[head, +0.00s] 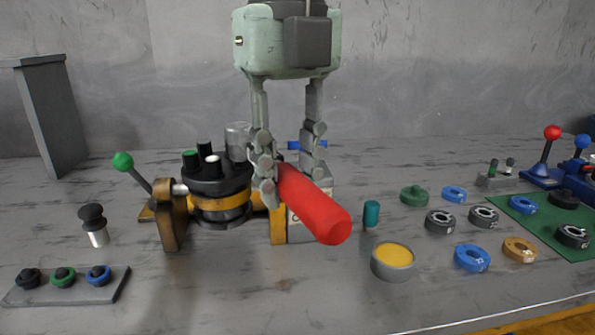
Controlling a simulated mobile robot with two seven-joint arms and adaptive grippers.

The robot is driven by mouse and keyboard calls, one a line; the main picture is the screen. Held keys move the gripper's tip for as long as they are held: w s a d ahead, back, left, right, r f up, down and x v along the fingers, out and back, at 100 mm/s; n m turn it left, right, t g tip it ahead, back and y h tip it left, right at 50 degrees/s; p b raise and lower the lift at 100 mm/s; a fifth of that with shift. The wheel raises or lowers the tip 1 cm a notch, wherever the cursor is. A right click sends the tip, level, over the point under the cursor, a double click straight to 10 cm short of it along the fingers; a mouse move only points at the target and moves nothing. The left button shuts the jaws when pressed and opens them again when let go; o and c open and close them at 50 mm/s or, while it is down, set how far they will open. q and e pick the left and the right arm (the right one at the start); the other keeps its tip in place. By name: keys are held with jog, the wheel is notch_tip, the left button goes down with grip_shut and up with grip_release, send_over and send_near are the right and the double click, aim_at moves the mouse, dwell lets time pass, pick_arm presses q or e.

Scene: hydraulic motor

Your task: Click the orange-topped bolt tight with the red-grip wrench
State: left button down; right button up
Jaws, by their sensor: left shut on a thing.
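The red-grip wrench (316,206) is in the middle of the head view, its thick red handle pointing towards me and down to the right. My left gripper (290,180) hangs from the top centre, its two fingers around the handle's far part, and is shut on it. The wrench's head is hidden behind the fingers. The hydraulic motor (222,212), black with yellow bands, stands just left of and behind the wrench. Black, green and white caps show on its top. I cannot make out an orange-topped bolt. My right gripper is not in view.
A green-knobbed lever (123,163) and brown bracket (172,222) stand left of the motor. A cup with yellow contents (392,262) and a teal cylinder (371,214) stand right of the handle. Several rings lie further right, some on a green mat (545,236). The front centre is clear.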

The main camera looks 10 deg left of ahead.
pick_arm(q)
jog(key=shift+s+a+f, duration=0.1)
jog(key=shift+s+a, duration=0.05)
jog(key=shift+a, duration=0.15)
jog(key=shift+s+a+m+b, duration=0.2)
jog(key=shift+s+a+m, duration=0.15)
jog(key=shift+a+m, duration=0.35)
jog(key=shift+s+a+m+b, duration=0.2)
jog(key=shift+s+a+m, duration=0.15)
jog(key=shift+a+m, duration=0.3)
jog(key=shift+a, duration=0.15)
jog(key=shift+s+a+m, duration=0.25)
jog(key=shift+a+m, duration=0.2)
jog(key=shift+a, duration=0.2)
jog(key=shift+s+a+m, duration=0.2)
jog(key=shift+a+m, duration=0.2)
jog(key=shift+a, duration=0.2)
jog(key=shift+d, duration=0.2)
jog(key=shift+r, duration=0.3)
